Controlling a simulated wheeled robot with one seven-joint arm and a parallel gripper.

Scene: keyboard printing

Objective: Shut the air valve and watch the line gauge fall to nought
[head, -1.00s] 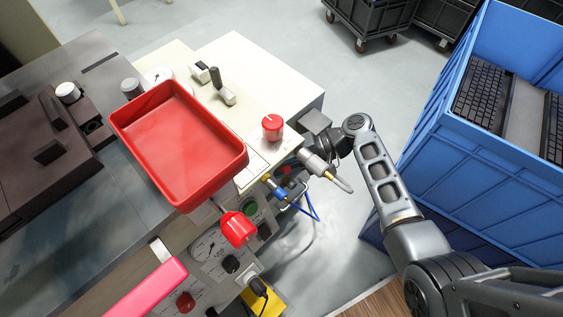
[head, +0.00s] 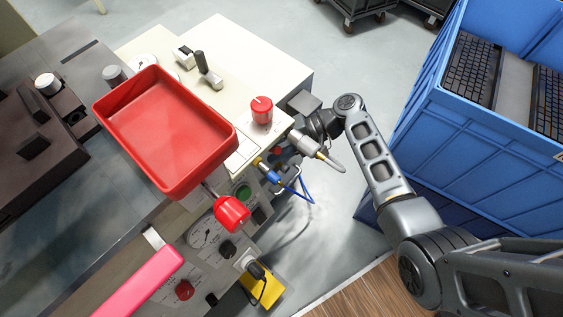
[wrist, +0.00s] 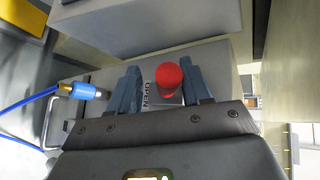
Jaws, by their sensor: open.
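My gripper (wrist: 162,72) is open. In the wrist view its two blue-grey fingers stand on either side of a red round knob (wrist: 169,80) on a grey face with a partly covered label. I cannot tell whether they touch it. In the head view the fingertips are hidden beside the machine's right front. A brass and blue air fitting (head: 268,170) with a blue hose (head: 301,188) is there; the fitting also shows in the wrist view (wrist: 86,91). A round white gauge (head: 204,229) is on the front panel; its needle is too small to read. I cannot tell which part is the air valve.
A red tray (head: 165,130) stands on the machine. A red knob (head: 262,110) is on the cream top, another (head: 232,213) on the front. A pink bar (head: 140,285) juts out lower left. A blue crate (head: 450,150) with keyboards stands right. Grey floor (head: 325,215) lies between.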

